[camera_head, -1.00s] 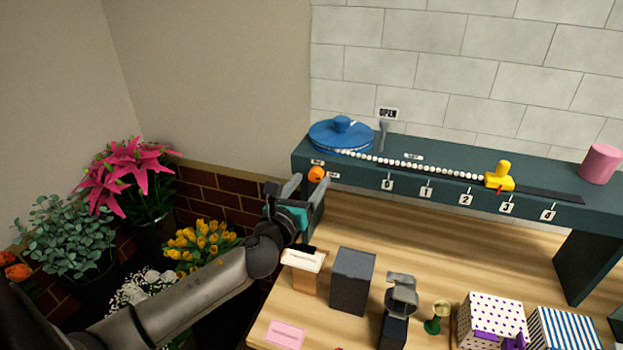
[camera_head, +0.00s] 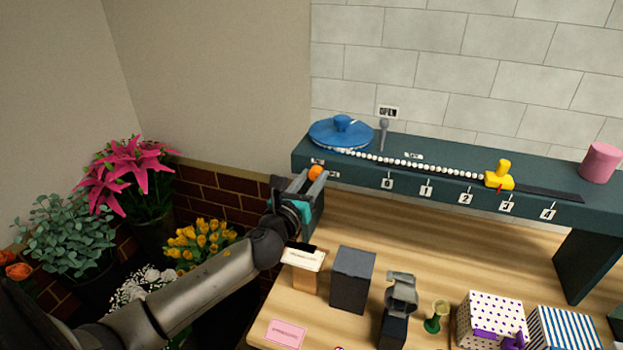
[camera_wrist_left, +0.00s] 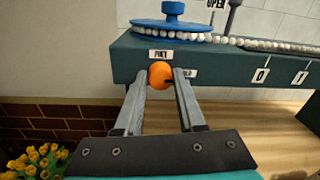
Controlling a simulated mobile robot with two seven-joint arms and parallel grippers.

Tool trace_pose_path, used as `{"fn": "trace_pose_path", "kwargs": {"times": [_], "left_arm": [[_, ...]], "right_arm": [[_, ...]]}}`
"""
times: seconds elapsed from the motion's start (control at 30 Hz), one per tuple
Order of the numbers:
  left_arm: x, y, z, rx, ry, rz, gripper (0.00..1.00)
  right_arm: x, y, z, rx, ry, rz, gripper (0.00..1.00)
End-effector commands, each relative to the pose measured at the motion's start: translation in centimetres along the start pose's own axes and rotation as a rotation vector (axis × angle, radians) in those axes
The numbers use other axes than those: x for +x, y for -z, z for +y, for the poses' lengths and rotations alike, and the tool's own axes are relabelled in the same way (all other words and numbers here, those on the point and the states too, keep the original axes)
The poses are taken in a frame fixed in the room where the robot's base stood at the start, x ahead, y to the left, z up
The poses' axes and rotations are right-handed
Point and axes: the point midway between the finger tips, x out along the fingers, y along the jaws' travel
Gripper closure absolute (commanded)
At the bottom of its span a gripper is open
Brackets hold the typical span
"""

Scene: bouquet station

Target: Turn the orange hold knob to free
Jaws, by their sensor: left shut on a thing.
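The orange hold knob (camera_head: 315,172) sits on the front face of the dark green shelf, near its left end. A dark mark on the knob points right, toward the right label. My left gripper (camera_wrist_left: 163,78) is shut on the knob, one finger on each side. My right gripper is not in view.
The dark green shelf (camera_head: 440,178) carries a blue lidded disc (camera_head: 340,135), a row of white beads, a yellow slider (camera_head: 499,177) and a pink cylinder (camera_head: 601,163). Boxes stand on the wooden table (camera_head: 420,250) below. Flowers (camera_head: 130,175) fill the left corner.

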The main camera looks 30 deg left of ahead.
Motion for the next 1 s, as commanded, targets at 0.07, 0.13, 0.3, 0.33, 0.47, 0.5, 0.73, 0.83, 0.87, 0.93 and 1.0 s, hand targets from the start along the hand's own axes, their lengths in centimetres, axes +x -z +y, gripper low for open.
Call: {"fn": "trace_pose_path", "kwargs": {"times": [0.07, 0.13, 0.3, 0.33, 0.47, 0.5, 0.73, 0.83, 0.87, 0.93, 1.0], "left_arm": [[-0.01, 0.0, -0.01, 0.0, 0.001, 0.0, 0.89], [-0.01, 0.0, -0.01, 0.0, 0.001, 0.0, 0.97], [-0.01, 0.0, -0.01, 0.0, 0.001, 0.0, 1.0], [-0.01, 0.0, -0.01, 0.0, 0.001, 0.0, 1.0], [-0.01, 0.01, -0.01, -0.006, 0.001, 0.0, 1.0], [-0.01, 0.02, -0.01, -0.012, 0.001, -0.001, 1.0], [-0.02, 0.08, -0.02, -0.095, 0.002, -0.006, 1.0], [-0.02, 0.1, -0.01, -0.163, 0.003, -0.01, 1.0], [-0.02, 0.13, -0.01, -0.187, 0.003, -0.012, 1.0], [-0.03, 0.15, 0.0, -0.247, 0.003, -0.015, 1.0], [-0.03, 0.16, 0.01, -0.311, 0.004, -0.019, 1.0]], "right_arm": [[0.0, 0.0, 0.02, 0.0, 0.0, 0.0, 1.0], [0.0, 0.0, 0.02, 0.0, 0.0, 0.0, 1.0], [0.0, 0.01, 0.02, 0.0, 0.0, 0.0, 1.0], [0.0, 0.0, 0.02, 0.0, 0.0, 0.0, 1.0], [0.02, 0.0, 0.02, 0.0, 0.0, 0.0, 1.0], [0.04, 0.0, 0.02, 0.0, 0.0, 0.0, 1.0], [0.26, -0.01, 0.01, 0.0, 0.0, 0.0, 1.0], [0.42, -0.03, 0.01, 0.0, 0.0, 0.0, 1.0], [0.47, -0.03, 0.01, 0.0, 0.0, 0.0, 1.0], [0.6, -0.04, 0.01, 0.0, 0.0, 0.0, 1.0], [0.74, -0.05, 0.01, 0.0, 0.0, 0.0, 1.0]]}}
